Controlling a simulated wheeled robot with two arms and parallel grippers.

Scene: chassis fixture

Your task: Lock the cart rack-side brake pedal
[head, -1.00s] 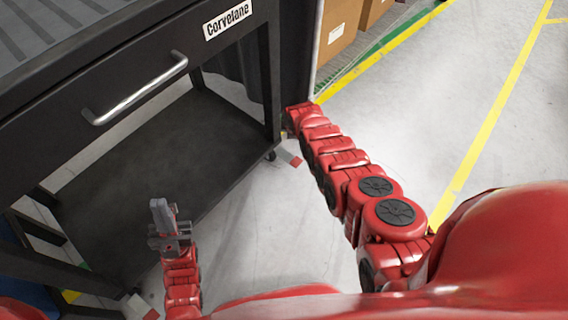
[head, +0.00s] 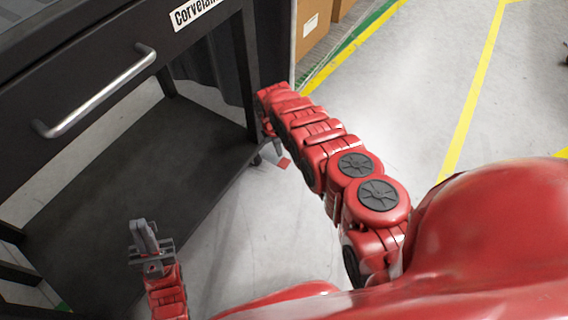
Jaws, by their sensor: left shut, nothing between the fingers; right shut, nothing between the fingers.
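The black cart (head: 120,165) fills the left of the head view, with a drawer and a silver bar handle (head: 95,92) above a dark lower shelf. A caster (head: 256,160) shows at the foot of its right-hand leg. I cannot make out a brake pedal there. My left gripper (head: 143,230) is shut and empty, in front of the lower shelf's near edge. My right arm (head: 330,155) reaches forward to the cart's right-hand leg.
A rack with cardboard boxes (head: 312,25) stands behind the cart, with a green and yellow floor strip along it. The grey floor (head: 430,90) to the right is clear, crossed by yellow lines.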

